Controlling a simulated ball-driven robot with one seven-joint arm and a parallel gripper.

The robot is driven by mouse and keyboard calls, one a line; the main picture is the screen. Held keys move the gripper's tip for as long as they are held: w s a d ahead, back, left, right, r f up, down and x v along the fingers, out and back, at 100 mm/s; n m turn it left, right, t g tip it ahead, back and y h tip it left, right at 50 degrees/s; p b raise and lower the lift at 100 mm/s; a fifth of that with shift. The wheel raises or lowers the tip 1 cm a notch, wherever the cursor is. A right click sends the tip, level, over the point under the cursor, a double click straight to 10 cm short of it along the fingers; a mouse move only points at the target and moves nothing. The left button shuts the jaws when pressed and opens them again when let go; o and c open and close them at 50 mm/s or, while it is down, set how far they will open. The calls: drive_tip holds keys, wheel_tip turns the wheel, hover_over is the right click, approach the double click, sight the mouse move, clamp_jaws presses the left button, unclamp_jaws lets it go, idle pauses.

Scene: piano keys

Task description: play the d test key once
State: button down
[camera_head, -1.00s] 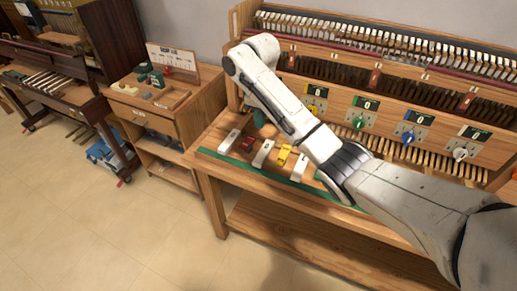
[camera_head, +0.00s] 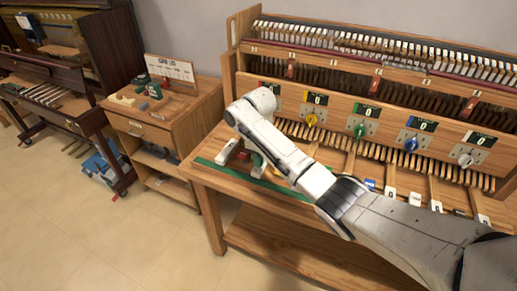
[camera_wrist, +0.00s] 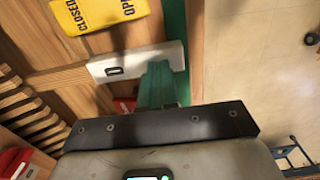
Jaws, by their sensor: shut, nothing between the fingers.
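My gripper (camera_wrist: 160,80), with green fingers, is shut and empty. Its fingertips overlap the D key's end by the green front strip (camera_wrist: 174,22); I cannot tell whether they touch it. A white key (camera_head: 228,151) shows left of the arm.
A wooden panel with several number displays reading 0 and coloured knobs, including a green knob (camera_head: 360,131), stands behind the keys. More white keys (camera_head: 415,198) lie right of my arm. A wooden cabinet (camera_head: 170,125) stands to the left, with open floor in front.

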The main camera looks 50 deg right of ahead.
drive_tip(key=shift+f, duration=0.45)
drive_tip(key=shift+a+f+h, duration=0.1)
drive_tip(key=shift+f+h, duration=0.2)
drive_tip(key=shift+f, duration=0.2)
drive_tip(key=shift+r+p, duration=0.85)
drive_tip(key=shift+p, duration=0.05)
drive_tip(key=shift+r, duration=0.1)
